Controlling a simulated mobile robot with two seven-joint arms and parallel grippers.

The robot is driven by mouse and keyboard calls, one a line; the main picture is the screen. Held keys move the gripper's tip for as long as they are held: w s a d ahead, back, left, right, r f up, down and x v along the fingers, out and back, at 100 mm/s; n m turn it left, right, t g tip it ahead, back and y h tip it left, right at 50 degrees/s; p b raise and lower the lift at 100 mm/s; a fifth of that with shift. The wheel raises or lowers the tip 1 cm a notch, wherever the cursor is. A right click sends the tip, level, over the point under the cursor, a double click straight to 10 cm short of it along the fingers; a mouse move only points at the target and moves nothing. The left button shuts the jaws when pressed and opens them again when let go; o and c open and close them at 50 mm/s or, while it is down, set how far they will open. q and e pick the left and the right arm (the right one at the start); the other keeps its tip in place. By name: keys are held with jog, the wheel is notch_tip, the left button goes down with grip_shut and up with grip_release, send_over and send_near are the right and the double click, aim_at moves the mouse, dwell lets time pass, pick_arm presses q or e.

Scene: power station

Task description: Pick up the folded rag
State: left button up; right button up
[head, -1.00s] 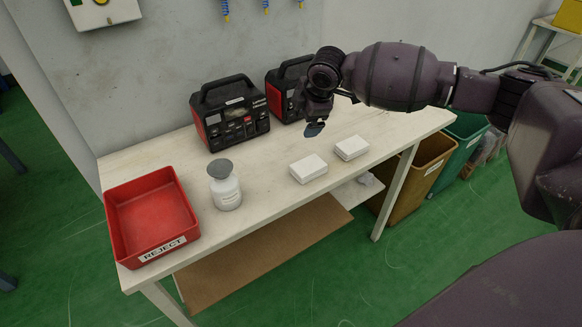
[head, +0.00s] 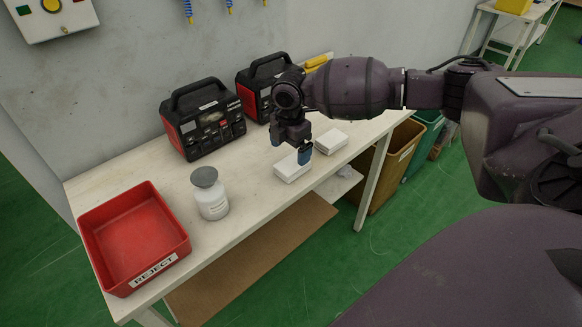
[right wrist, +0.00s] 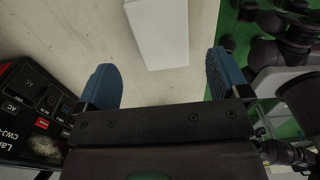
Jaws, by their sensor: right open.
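Two white flat blocks lie on the pale workbench (head: 245,210): a nearer white block (head: 291,170) and a farther white block (head: 331,142). I cannot tell whether either is the folded rag. A pale crumpled thing (head: 338,185) shows partly on the lower shelf, half hidden by the bench edge. My right gripper (head: 291,149) points down above the nearer block, its blue fingertips apart and empty. In the right wrist view a white block (right wrist: 160,32) lies beyond the open fingers, between their lines and apart from them. My left gripper is out of view.
A red REJECT tray (head: 135,238) and a white bottle with a grey lid (head: 211,200) stand on the left part of the bench. Two black-and-red power stations (head: 203,120) stand at the back by the wall. Brown and green bins (head: 392,165) stand right of the bench.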

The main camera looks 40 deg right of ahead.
aim_at(291, 164)
jog(key=shift+f, duration=0.5)
jog(key=f, duration=0.2)
jog(key=f+b, duration=0.1)
jog(key=f, duration=0.1)
jog(key=shift+s+a+f, duration=0.1)
jog(key=shift+s+f, duration=0.1)
jog(key=shift+f, duration=0.2)
jog(key=shift+r, duration=0.1)
jog(key=shift+c, duration=0.6)
jog(key=c, duration=0.9)
jog(key=shift+r, duration=0.15)
